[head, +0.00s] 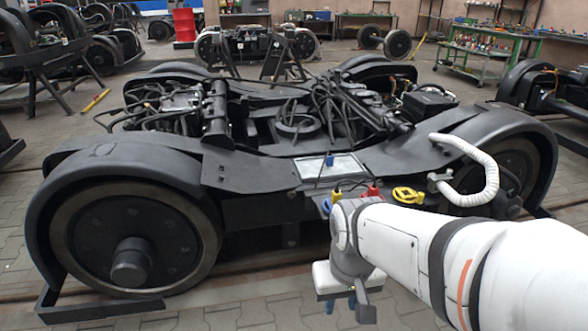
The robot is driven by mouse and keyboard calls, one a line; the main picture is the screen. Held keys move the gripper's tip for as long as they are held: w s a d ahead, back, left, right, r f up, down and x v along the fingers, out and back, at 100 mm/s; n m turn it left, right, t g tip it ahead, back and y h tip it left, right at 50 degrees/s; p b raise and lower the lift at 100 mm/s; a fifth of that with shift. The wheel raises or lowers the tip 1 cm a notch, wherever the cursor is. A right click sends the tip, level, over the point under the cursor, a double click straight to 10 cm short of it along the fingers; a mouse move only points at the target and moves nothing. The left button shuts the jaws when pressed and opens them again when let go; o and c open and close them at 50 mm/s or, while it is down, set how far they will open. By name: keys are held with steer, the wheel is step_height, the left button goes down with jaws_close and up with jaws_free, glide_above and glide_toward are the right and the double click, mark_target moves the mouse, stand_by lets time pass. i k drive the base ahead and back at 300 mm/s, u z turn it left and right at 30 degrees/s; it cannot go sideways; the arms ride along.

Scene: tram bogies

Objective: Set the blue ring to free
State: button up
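A small blue part (335,194) shows at the near edge of the bogie frame, just above my wrist. It may be the blue ring, but its shape is unclear and my wrist hides part of it. A red part (372,192) and a yellow ring-shaped part (408,196) sit to its right. Another small blue piece (330,160) stands on a light flat plate further back. My gripper (340,304) hangs below my wrist, in front of and lower than these parts, apart from them. Blue shows at its end; whether its fingers are open or shut is unclear.
The black bogie (255,175) fills the middle, with large wheels at both sides and cables on top. A white corrugated hose (485,170) curves over its right side.

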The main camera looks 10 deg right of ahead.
mark_target(333, 211)
steer(key=z, duration=0.05)
steer(key=i, duration=0.95)
steer(key=u, duration=0.1)
